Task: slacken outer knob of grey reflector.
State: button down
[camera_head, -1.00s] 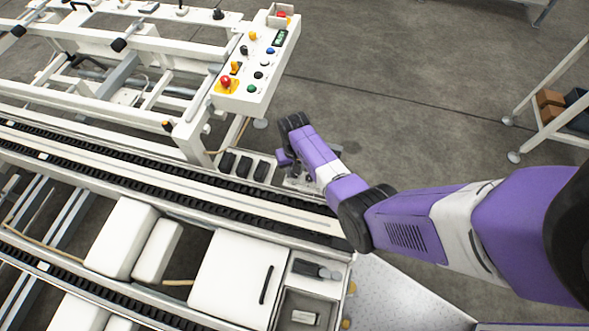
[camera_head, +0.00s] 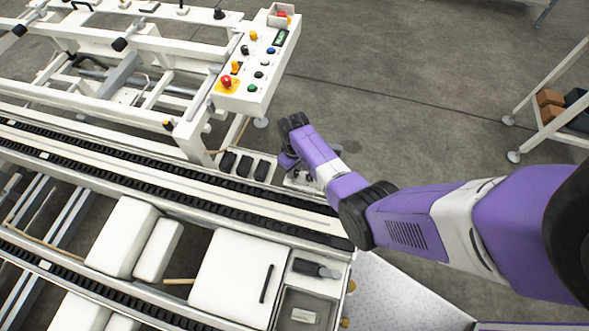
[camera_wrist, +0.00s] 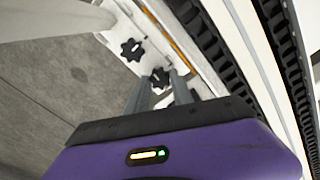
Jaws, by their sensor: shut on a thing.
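In the wrist view, two black lobed knobs sit on a white plate beside the conveyor rail. One knob (camera_wrist: 132,49) stands free, farther up the picture. The other knob (camera_wrist: 159,75) is between the grey fingertips of my gripper (camera_wrist: 162,82), which is shut on it. The fingers hide part of this knob. I cannot clearly make out the grey reflector itself. In the head view, my purple wrist reaches down at the conveyor's end and hides the fingertips and the knobs.
A white control panel (camera_head: 252,68) with coloured buttons stands behind my wrist. Black chain tracks (camera_head: 180,185) run beside it. White boxes (camera_head: 232,278) lie in front. A shelf with brown boxes (camera_head: 549,102) stands at the far right. The floor between is clear.

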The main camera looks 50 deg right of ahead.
jog(key=c, duration=1.4)
grip_release()
jog(key=shift+r+p, duration=0.45)
jog(key=shift+r, duration=3.5)
